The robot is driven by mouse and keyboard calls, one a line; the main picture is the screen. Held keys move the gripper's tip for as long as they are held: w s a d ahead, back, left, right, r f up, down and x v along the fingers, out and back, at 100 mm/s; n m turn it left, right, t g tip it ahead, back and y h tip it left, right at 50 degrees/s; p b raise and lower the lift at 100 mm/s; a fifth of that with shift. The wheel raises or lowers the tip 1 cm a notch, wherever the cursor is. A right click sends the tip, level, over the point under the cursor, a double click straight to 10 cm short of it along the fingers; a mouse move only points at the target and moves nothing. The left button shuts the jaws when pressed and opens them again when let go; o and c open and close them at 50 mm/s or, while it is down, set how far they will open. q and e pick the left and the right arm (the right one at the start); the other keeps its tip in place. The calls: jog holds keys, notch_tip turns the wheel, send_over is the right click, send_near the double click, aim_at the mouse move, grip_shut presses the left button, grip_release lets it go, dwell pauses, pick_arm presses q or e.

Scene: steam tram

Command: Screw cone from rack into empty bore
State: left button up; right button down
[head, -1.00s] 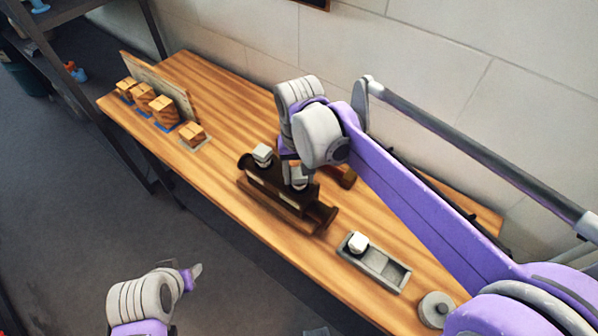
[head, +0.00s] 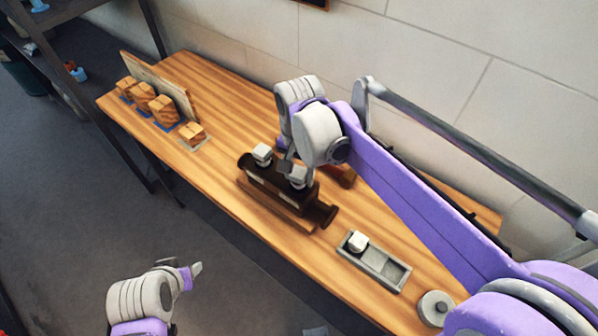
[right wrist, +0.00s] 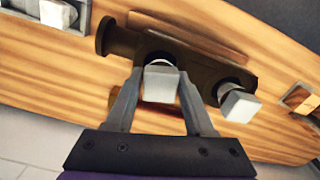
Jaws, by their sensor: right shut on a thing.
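A dark brown valve body (head: 283,192) lies on the wooden bench. One pale square-headed cone (head: 262,152) stands in its left bore; it also shows in the right wrist view (right wrist: 238,104). My right gripper (right wrist: 160,80) is shut on a second pale cone (right wrist: 161,86) at the body's other bore. That cone (head: 297,177) looks upright there; how deep it sits is hidden. A grey rack (head: 375,263) holds another pale cone (head: 358,241) in one end, and its other slot is empty. My left gripper (head: 196,270) is away from the bench, its jaws unclear.
Several wooden blocks (head: 164,108) stand by an upright board at the bench's far left. A grey round piece (head: 435,306) lies right of the rack. A reddish-brown object (head: 342,176) lies behind the body. The bench between blocks and body is clear.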

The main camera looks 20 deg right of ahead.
jog(key=shift+m, duration=1.1)
jog(key=shift+m, duration=2)
jog(key=m, duration=0.2)
jog(key=shift+m, duration=0.3)
grip_release()
jog(key=shift+r, duration=0.15)
